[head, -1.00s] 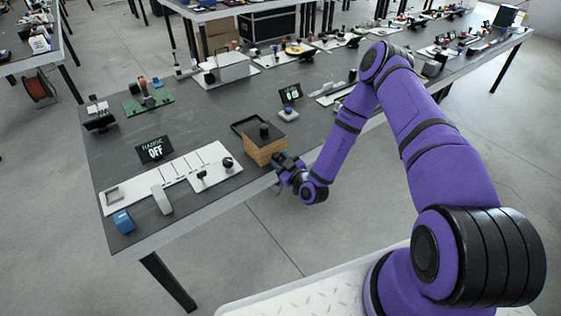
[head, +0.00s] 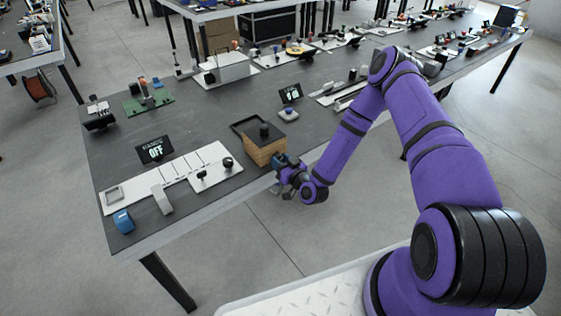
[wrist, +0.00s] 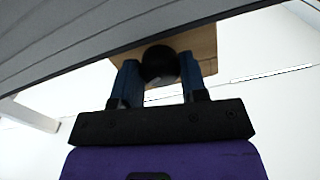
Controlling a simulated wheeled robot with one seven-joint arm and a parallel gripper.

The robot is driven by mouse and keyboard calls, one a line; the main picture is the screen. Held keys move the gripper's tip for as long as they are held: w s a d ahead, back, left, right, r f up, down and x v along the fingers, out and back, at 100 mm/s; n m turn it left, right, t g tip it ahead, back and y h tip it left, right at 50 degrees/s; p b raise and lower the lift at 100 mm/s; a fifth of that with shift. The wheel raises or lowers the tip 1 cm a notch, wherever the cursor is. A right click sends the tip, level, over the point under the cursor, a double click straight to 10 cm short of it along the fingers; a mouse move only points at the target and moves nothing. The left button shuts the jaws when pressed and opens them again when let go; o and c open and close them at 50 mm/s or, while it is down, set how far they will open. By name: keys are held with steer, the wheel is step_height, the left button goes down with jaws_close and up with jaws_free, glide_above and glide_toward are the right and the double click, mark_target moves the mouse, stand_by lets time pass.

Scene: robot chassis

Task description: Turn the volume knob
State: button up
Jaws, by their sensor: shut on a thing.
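A wooden box (head: 266,150) with a dark top stands at the near edge of the table. A black knob (head: 264,130) sticks up from its top. My gripper (head: 281,163) is at the right front side of the box, below the top. In the wrist view, a round black knob (wrist: 160,63) on a wooden face (wrist: 204,48) sits between my two blue fingers (wrist: 160,78), which are shut on it. In the head view my gripper hides this knob. No marking on the knob can be made out.
A small display (head: 290,93) stands behind the box. A display reading OFF (head: 155,150) and a white panel (head: 185,175) with black knobs and a lever lie to the left. The floor in front of the table is clear.

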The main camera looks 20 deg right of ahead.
steer(key=shift+m, duration=0.8)
steer(key=o, duration=0.9)
steer(key=shift+s, duration=0.1)
steer(key=v, duration=1)
steer(key=shift+s+d, duration=0.1)
steer(key=shift+s, duration=0.25)
